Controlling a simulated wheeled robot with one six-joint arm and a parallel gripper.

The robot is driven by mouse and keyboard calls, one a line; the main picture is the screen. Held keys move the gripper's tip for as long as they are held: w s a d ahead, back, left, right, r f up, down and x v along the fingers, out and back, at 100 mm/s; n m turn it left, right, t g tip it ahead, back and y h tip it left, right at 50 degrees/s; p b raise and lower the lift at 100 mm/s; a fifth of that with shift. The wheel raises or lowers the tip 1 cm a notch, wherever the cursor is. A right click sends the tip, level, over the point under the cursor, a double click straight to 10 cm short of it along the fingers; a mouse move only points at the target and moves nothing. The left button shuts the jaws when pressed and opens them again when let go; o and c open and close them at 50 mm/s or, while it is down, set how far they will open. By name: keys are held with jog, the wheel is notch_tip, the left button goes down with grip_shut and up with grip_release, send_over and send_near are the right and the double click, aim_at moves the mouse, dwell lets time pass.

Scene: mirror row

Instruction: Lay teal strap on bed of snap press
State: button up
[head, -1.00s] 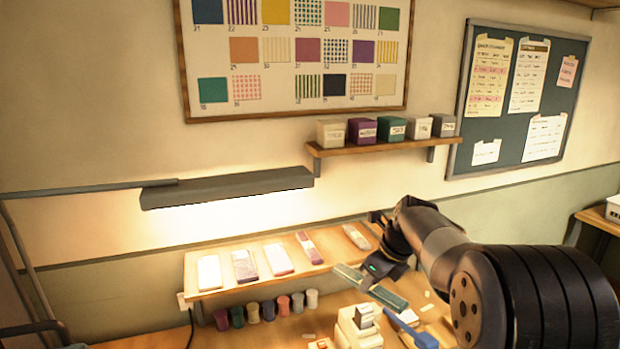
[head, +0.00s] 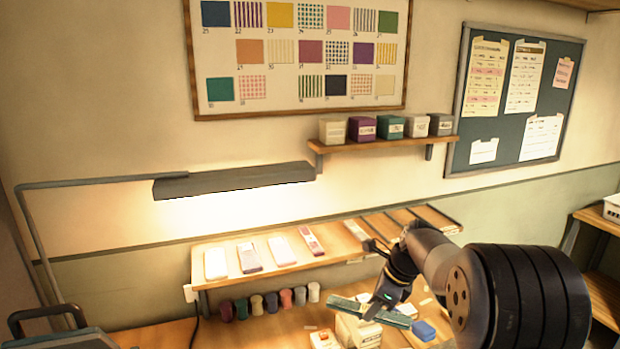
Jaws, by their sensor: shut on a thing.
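The teal strap (head: 344,304) is long and flat. My gripper (head: 376,309) is shut on it near its middle, with an end sticking out on either side. The strap slopes slightly down to the right. The snap press is most likely the cream block (head: 357,333) on the bench, with a blue part (head: 424,330) to its right. The strap and gripper cover the top of this block, so its bed is hidden. I cannot tell whether the strap touches it.
A raised wooden rack (head: 345,254) behind holds several pale and patterned strips. Several coloured spools (head: 271,302) stand below it. A small white and orange item (head: 323,339) lies left of the press. A lamp (head: 235,181) hangs above the rack.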

jog(key=s+f+n+g+h+b, duration=0.1)
jog(key=s+f+n+g+h, duration=0.1)
jog(key=f+n, duration=0.9)
jog(key=s+f+n+g+h+b, duration=0.2)
jog(key=s+f+n+g, duration=0.2)
jog(key=s+f+n, duration=0.3)
jog(key=shift+d+f+n, duration=0.4)
jog(key=shift+f+n, duration=1.7)
jog(key=shift+n, duration=0.2)
jog(key=shift+s, duration=0.1)
